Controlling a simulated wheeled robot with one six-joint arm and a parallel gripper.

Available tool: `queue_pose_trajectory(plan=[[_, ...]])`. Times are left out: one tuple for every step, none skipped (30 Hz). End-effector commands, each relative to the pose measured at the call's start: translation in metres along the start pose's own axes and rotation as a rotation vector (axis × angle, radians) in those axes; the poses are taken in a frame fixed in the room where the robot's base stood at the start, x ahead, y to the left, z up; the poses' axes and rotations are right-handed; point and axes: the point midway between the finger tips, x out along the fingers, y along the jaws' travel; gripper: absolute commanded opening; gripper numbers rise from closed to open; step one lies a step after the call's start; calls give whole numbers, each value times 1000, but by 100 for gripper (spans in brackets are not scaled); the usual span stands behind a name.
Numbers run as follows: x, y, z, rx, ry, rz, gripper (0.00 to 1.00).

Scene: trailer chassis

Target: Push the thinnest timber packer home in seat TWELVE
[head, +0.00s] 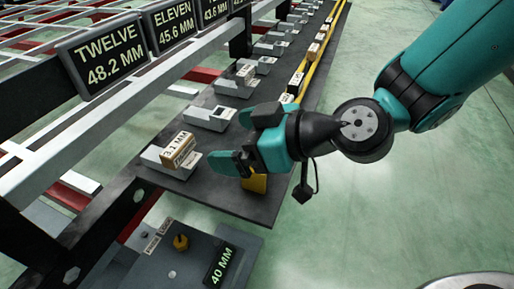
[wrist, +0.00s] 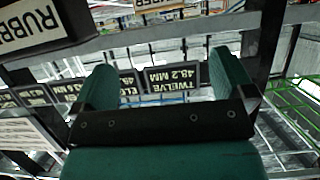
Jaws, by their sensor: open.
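A timber packer labelled 3.1 MM (head: 180,150) sits at the grey seat (head: 152,156) nearest the TWELVE 48.2 MM sign (head: 103,57) in the head view. The packer stands proud of the seat; I cannot tell how deep it sits. My gripper (head: 231,140) is open and empty, to the right of the packer and apart from it, its fingers pointing left over the dark shelf. In the wrist view my gripper's fingers (wrist: 165,75) are spread, with the TWELVE sign (wrist: 172,79) upside down between them. The packer is not visible in the wrist view.
A row of further grey seats (head: 210,117) runs up the dark shelf (head: 262,200), some with packers. A yellow rail (head: 322,45) lines its right edge. Green floor to the right is open.

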Motion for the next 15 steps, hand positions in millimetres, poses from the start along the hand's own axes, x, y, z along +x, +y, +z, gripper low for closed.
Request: queue_pose_trajectory(plan=[[-6, 1, 6, -4, 5, 3, 100], [-4, 0, 6, -6, 9, -3, 100], [-5, 1, 5, -7, 13, -7, 100], [-6, 1, 5, -9, 15, -9, 100], [-7, 1, 5, -9, 15, -12, 100], [-8, 1, 4, -9, 16, -14, 100], [-10, 1, 4, -10, 17, -15, 100], [-11, 1, 4, -10, 17, -15, 100], [-13, 1, 4, -10, 16, -15, 100], [-15, 1, 4, -10, 16, -15, 100], [-17, 1, 4, -9, 15, -15, 100], [-19, 1, 4, -9, 13, -13, 100], [-21, 1, 4, -8, 12, -11, 100], [-22, 1, 4, -8, 10, -10, 100], [-24, 1, 3, -7, 9, -8, 100]])
